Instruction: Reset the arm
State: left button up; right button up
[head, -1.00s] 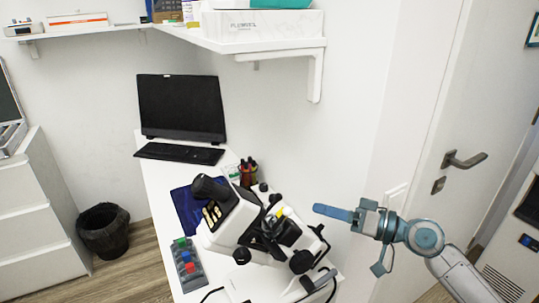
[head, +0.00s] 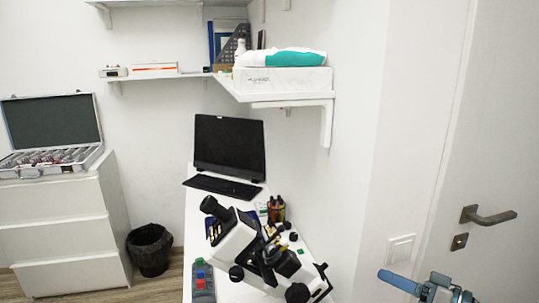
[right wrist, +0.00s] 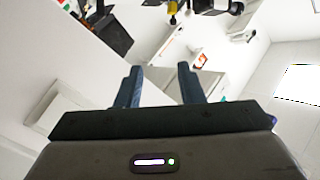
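My right gripper (head: 384,275) shows at the bottom right of the head view, with its blue finger pointing left. It is in front of the white wall, to the right of the microscope (head: 237,236), and touches nothing that I can see. In the right wrist view my right gripper (right wrist: 160,74) has its two blue fingers apart with nothing between them, so it is open. Most of my right arm is cut off by the lower edge of the head view. My left gripper is in neither view.
A wall shelf (head: 290,98) is above. A door with a handle (head: 488,215) is at the right. A bin (head: 150,250) stands left.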

jog(key=w+d+f+m+t+h, duration=0.1)
jog(key=w+d+f+m+h, duration=0.15)
jog(key=f, duration=0.65)
jog(key=w+d+f+m+h, duration=0.1)
jog(key=w+d+f+h, duration=0.25)
jog(key=f, duration=0.55)
jog(key=s+d+f+m+g+h, duration=0.1)
jog(key=s+d+f+h, duration=0.15)
jog(key=f, duration=0.95)
jog(key=s+d+f+m+g+h, duration=0.1)
jog(key=s+d+f+g+h, duration=0.2)
jog(key=f, duration=0.8)
jog(key=s+f+n+g+h, duration=0.1)
jog(key=s+f+g+h, duration=0.15)
jog(key=s+f, duration=1.6)
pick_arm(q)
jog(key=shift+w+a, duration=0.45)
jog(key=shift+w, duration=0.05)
pick_arm(e)
jog(key=s+a+f+n+g, duration=0.1)
jog(key=s+a+f+g, duration=0.1)
jog(key=s+f, duration=0.4)
jog(key=s+a+f+n+g, duration=0.2)
jog(key=s+a+f, duration=0.3)
jog(key=s, duration=0.8)
notch_tip(320, 180, down, 2)
jog(key=shift+s+f+g, duration=0.1)
jog(key=shift+s+g, duration=0.15)
jog(key=shift+g, duration=0.1)
